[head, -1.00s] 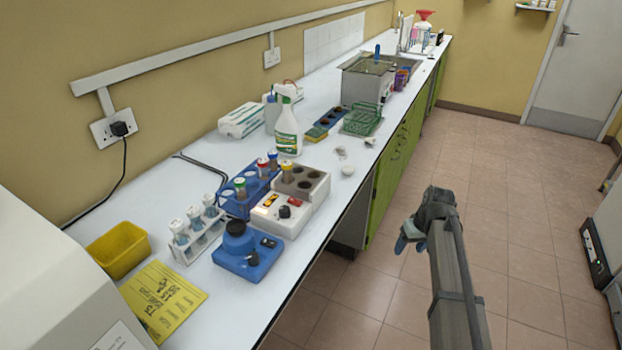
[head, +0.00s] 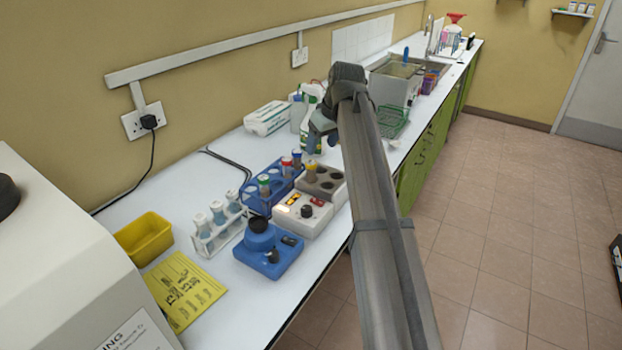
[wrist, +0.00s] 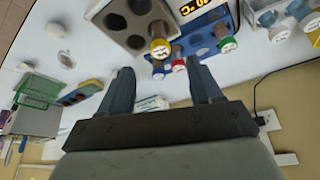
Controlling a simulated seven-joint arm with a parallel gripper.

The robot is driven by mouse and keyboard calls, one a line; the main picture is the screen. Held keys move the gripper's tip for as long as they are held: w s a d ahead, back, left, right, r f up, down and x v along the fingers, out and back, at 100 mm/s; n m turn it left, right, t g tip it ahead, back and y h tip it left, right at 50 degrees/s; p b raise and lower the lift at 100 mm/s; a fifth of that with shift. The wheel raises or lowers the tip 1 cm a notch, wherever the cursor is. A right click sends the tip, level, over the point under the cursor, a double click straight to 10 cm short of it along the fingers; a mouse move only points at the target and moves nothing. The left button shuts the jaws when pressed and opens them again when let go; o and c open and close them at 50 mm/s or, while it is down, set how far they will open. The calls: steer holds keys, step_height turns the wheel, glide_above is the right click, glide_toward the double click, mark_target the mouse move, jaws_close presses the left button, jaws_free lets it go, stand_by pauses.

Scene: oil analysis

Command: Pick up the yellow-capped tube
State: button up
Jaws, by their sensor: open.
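The yellow-capped tube (head: 311,168) stands upright in a hole of the grey dry-block heater (head: 330,184). In the wrist view its yellow cap (wrist: 160,48) lies just beyond the fingertips, roughly midway between them. My gripper (head: 315,148) is above and close to the tube, pointing down. In the wrist view my gripper (wrist: 162,74) is open and empty, with its fingers apart. The cap is not between the fingers.
A blue rack (head: 258,203) with red-capped and other tubes stands close left of the heater. A white tube rack (head: 210,245), blue mixer (head: 268,262) and yellow tub (head: 146,238) are nearer. A spray bottle (head: 308,115) stands behind my gripper.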

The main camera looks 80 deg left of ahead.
mark_target(313, 164)
steer(key=x, duration=0.7)
steer(key=shift+a+f, duration=0.15)
steer(key=shift+f, duration=0.2)
steer(key=shift+x, duration=2.55)
steer(key=shift+a+r, duration=0.1)
steer(key=shift+a, duration=0.1)
steer(key=c, duration=1.1)
steer(key=shift+r, duration=0.1)
